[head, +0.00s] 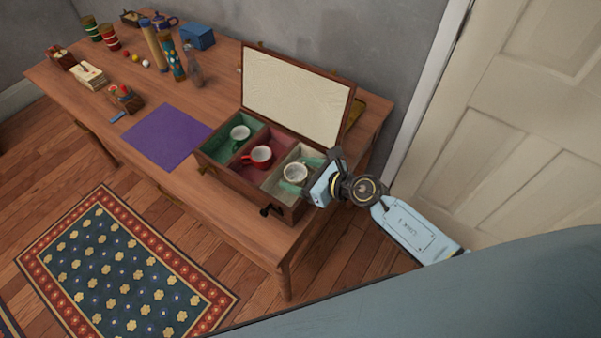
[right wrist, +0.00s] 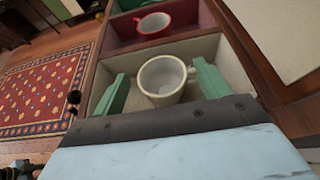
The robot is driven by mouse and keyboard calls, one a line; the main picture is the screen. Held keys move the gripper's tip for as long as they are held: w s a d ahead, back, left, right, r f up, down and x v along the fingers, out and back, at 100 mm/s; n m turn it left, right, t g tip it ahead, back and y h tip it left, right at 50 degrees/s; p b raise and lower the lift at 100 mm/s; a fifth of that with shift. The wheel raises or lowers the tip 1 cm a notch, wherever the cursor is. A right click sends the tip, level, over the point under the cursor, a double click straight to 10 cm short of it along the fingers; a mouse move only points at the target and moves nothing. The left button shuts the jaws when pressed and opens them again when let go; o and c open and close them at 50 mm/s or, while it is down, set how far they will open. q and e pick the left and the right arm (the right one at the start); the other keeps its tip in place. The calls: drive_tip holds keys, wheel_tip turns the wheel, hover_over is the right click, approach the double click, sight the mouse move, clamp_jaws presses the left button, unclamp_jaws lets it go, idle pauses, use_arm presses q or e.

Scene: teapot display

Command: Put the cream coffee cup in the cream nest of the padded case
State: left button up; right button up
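The cream coffee cup (head: 295,173) sits upright in the cream nest (head: 273,184) of the padded case (head: 233,180), the compartment at the right end. In the right wrist view the cup (right wrist: 162,77) shows its open top, with its handle toward the right finger. My right gripper (head: 302,175) is open, its green fingers down in the cream nest, one on each side of the cup. In the right wrist view a narrow gap shows between the left finger and the cup; contact on the right is unclear. My left gripper is not in view.
A red cup (head: 261,156) sits in the case's red nest and a green cup (head: 240,134) in the green nest. The lid (head: 295,98) stands open behind. A purple mat (head: 165,137) lies left of the case. Several bottles and boxes stand farther left.

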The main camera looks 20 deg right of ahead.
drive_tip(key=shift+r, duration=0.1)
drive_tip(key=shift+r+p, duration=0.25)
drive_tip(key=shift+p, duration=0.05)
drive_tip(key=p+v, duration=0.1)
drive_tip(key=v, duration=1.1)
